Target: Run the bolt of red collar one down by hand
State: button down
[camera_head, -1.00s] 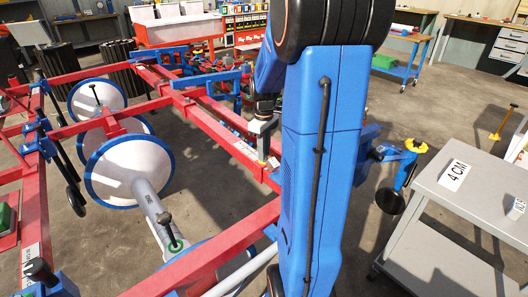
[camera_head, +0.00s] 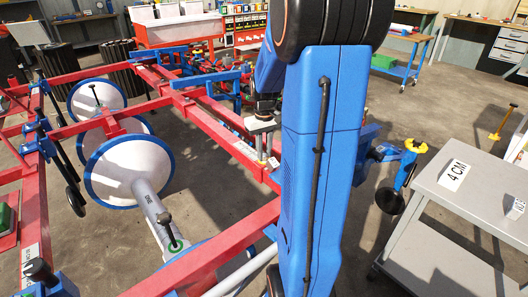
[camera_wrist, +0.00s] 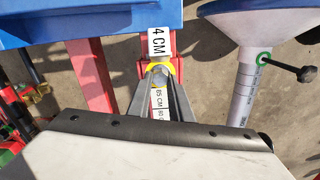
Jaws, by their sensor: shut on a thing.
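In the wrist view the two grey fingers of my gripper (camera_wrist: 160,88) are closed around the head of a bolt (camera_wrist: 160,76). A yellow ring (camera_wrist: 172,67) shows around the bolt head. The bolt stands on a red collar (camera_wrist: 145,66) by a white "4 CM" label (camera_wrist: 160,42). The fingers and my gripper's body hide part of the collar and the bolt's shank. In the head view my gripper (camera_head: 262,150) points down at the red frame beam (camera_head: 235,147), partly behind my blue arm.
A blue part (camera_wrist: 90,22) lies close by at the wrist view's upper left. A white disc (camera_wrist: 260,8) and a grey tube (camera_wrist: 245,90) with a black-handled bolt (camera_wrist: 305,74) are at right. A grey cart (camera_head: 440,190) stands right of my arm.

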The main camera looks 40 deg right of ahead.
jog(key=shift+d+m, duration=0.1)
jog(key=shift+m, duration=2)
jog(key=c, duration=1.6)
grip_release()
notch_tip(320, 180, up, 18)
jog(key=shift+f, duration=0.25)
notch_tip(320, 180, up, 17)
send_over(265, 154)
jog(key=shift+r, duration=0.2)
